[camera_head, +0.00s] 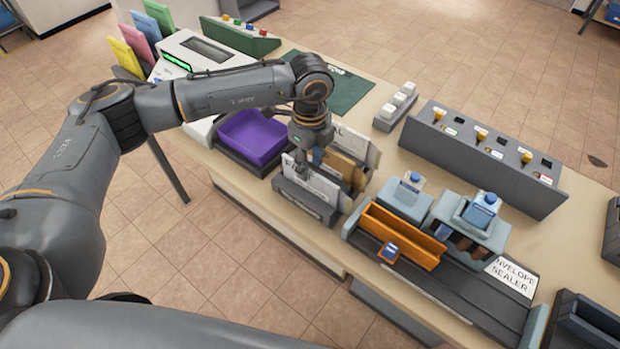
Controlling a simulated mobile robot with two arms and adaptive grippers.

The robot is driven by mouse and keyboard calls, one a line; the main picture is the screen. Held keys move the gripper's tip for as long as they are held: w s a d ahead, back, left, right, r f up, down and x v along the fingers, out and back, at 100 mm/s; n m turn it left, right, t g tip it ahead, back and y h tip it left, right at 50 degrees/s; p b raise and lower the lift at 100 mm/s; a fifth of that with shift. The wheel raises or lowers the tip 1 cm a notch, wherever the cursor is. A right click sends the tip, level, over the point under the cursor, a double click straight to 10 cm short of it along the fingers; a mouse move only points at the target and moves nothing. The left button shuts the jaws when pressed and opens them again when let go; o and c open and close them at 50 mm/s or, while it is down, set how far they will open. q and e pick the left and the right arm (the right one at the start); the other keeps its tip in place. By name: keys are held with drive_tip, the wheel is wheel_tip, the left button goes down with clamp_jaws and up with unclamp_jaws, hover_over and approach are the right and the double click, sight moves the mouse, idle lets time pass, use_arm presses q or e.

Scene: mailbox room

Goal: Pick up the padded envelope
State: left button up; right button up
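A grey rack (304,203) near the table's front edge holds several upright envelopes. A white envelope (312,184) is at its front, and a tan envelope, which looks like the padded one (343,168), stands behind it. Another white envelope (352,140) is at the back. My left gripper (308,163) points down at the rack, over the envelopes' left part. Its fingertips are small and partly hidden among the envelopes, so I cannot tell whether it grips one. My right gripper is out of view.
A purple tray (254,137) is left of the rack. To the right is an envelope sealer (445,265) with an orange trough (402,235). A grey box with stamps (484,160) stands behind.

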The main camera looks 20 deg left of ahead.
use_arm(q)
drive_tip(key=shift+f, duration=0.95)
clamp_jaws()
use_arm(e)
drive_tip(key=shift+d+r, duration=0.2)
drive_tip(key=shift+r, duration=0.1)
